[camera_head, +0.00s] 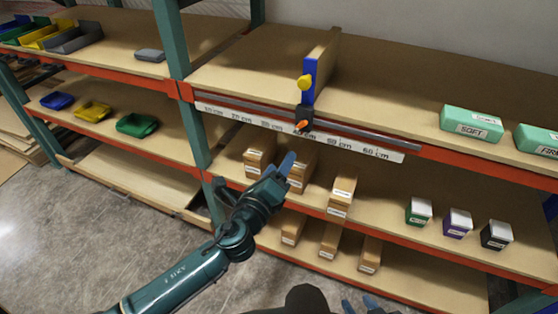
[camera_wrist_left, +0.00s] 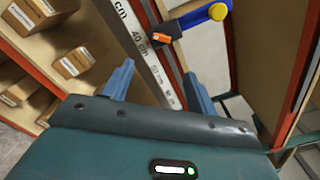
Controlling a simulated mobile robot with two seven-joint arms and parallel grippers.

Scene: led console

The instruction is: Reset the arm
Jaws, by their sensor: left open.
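My left arm reaches in from the lower left of the head view. Its gripper (camera_head: 283,168) is in front of the middle shelf, below the ruler rail, beside small cardboard boxes. In the left wrist view the left gripper (camera_wrist_left: 159,62) has its two blue fingers apart, with nothing between them. The white centimetre ruler (camera_head: 352,147) carries a dark slider with an orange pointer (camera_head: 302,125); the pointer also shows in the wrist view (camera_wrist_left: 161,38), beyond the fingers. Blue fingertips of my right gripper (camera_head: 360,304) show at the bottom edge; the rest is cut off.
Cardboard boxes (camera_head: 341,195) are near the left gripper. Green boxes (camera_head: 471,123) sit on the upper shelf at right. A teal post (camera_head: 173,38) stands left of the ruler.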

